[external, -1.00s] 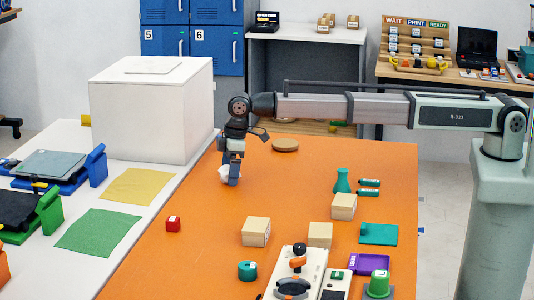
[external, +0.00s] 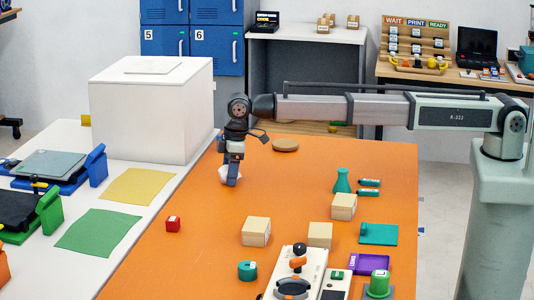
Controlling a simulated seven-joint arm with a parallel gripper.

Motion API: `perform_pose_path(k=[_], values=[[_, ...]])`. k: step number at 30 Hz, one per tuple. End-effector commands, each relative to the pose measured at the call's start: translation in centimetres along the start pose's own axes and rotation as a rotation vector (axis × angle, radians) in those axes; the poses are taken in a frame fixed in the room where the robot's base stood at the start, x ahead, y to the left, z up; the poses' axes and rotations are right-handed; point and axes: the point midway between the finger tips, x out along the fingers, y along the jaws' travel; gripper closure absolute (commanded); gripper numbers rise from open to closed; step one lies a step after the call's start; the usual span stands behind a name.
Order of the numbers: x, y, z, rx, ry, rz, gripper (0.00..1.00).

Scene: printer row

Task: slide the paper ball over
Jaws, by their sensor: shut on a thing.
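The paper ball (external: 223,174) is a small white crumpled lump on the orange table, in the upper left part of its surface. My gripper (external: 229,181) points down at the table and is shut on the paper ball. The fingers hide the ball's right side. The ball is at table height; I cannot tell whether it touches the surface.
A round brown disc (external: 285,145) lies behind to the right. Cardboard boxes (external: 256,231) and a teal flask (external: 342,181) stand to the right. A large white box (external: 150,110) stands left. The orange around the ball is clear.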

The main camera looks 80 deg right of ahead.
Motion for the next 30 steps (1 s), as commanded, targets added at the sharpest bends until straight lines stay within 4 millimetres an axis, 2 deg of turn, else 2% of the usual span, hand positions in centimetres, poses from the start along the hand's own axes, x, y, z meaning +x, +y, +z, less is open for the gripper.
perform_pose_path(k=[17, 30], values=[[-0.1, -0.4, 0.8, 0.0, 0.0, 0.0, 0.65], [-0.6, -1.9, 4.2, 0.0, 0.0, 0.0, 0.65]])
